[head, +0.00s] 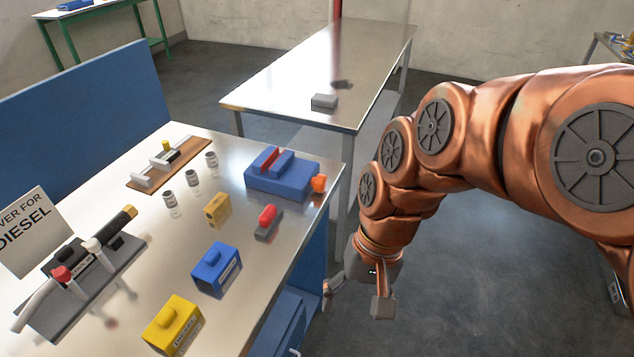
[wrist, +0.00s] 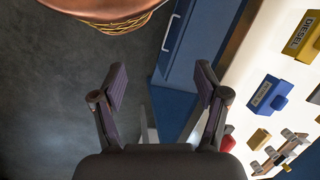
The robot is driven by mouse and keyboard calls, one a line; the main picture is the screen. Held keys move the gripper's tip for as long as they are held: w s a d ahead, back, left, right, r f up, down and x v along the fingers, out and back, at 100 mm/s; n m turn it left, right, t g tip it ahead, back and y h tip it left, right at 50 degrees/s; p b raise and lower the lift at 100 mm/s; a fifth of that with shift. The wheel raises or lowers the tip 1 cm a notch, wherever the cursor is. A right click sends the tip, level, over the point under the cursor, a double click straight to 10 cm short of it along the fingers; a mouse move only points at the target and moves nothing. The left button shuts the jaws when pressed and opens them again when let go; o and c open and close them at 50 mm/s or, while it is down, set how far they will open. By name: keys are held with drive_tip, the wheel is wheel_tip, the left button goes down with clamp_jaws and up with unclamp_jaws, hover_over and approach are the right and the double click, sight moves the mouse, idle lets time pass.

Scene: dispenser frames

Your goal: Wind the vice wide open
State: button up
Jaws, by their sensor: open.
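The vice (head: 283,176) is a blue block on the far right part of the bench top, with two raised blue jaws. A red piece (head: 272,157) shows between the jaws; I cannot tell whether it is gripped. An orange knob (head: 319,183) sticks out of the vice's right end, by the bench edge. My gripper (head: 356,298) is open and empty, pointing down beside the bench's right edge, nearer than the vice and apart from it. In the wrist view my gripper (wrist: 162,80) has both fingers spread with nothing between them; the vice is not seen there.
The bench top (head: 130,220) holds a blue box (head: 217,271), a yellow box (head: 172,325), a red-topped grey block (head: 267,222), several small jars and a lever panel (head: 80,275) with a DIESEL sign. A second metal table (head: 300,75) stands behind. The floor right of the bench is clear.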

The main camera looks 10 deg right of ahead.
drive_tip(key=w+a+m+y+b, duration=0.1)
drive_tip(key=w+a+m+y, duration=0.35)
drive_tip(key=w, duration=0.45)
drive_tip(key=m+t+y+b, duration=0.35)
drive_tip(key=m+t, duration=0.55)
drive_tip(key=m, duration=0.9)
approach(325, 184)
drive_tip(key=w+a, duration=0.1)
drive_tip(key=a, duration=0.1)
drive_tip(key=shift+f+p+x, duration=0.2)
drive_tip(key=shift+p+x, duration=0.5)
drive_tip(key=shift+x, duration=3.2)
drive_tip(key=shift+s+d, duration=0.1)
drive_tip(key=shift+c, duration=0.4)
drive_tip(key=c, duration=1.1)
